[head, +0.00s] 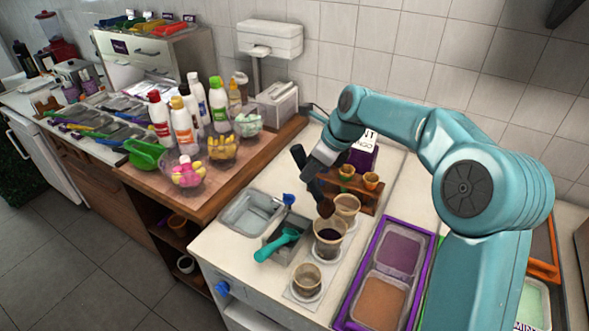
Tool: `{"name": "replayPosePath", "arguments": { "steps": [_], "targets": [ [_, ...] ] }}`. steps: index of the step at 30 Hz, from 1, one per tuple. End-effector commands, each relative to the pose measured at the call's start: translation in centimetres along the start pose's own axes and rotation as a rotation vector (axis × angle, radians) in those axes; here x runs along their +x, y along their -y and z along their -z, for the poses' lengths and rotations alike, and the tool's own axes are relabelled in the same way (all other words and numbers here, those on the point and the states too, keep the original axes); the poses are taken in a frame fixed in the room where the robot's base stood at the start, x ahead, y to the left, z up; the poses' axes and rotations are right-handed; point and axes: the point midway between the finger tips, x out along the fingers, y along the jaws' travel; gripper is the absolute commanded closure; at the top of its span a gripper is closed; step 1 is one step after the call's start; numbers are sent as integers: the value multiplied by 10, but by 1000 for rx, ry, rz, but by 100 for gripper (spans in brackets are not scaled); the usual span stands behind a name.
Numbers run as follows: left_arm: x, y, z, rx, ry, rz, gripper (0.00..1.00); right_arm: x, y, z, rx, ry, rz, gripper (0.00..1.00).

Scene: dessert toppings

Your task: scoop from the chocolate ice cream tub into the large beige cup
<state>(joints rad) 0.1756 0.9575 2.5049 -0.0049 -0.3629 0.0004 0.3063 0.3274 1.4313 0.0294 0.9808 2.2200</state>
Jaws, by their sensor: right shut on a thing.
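My right gripper (318,170) is shut on a dark scoop (300,157), held tilted above the row of cups. A brown lump (326,207), looking like chocolate ice cream, is at the scoop's lower end, just above the middle cup. This beige cup (329,249) looks the largest and has a dark inside; I cannot tell whether that is ice cream. Two smaller beige cups stand behind it (348,203) and in front of it (307,281). A tub with a brown surface (379,302) sits at the right; I cannot tell its flavour. My left gripper is not in view.
A tub with a purple-brown surface (401,250) sits in the same purple frame. A teal scoop (277,245) rests in a metal holder left of the cups, beside a clear basin (251,211). A wooden rack with small cups (371,181) stands behind.

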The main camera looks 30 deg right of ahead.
Motion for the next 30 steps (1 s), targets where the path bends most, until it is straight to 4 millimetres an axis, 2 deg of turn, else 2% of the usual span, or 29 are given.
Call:
{"name": "replayPosePath", "arguments": {
  "steps": [1, 6, 13, 23, 25, 30],
  "targets": [
    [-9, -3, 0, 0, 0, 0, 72, -8, 5, 6, 19, 14, 8, 100],
    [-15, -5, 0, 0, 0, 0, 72, -14, 17, 23, 50, 67, 27, 100],
    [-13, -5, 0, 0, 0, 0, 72, -15, 17, 33, 54, 162, 31, 100],
    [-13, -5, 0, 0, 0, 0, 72, -19, 16, 56, 53, 418, 37, 100],
    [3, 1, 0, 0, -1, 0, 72, -13, 15, 62, 47, 460, 38, 100],
    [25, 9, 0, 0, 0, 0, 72, -14, 15, 68, 39, 534, 40, 100]
  ]
}}
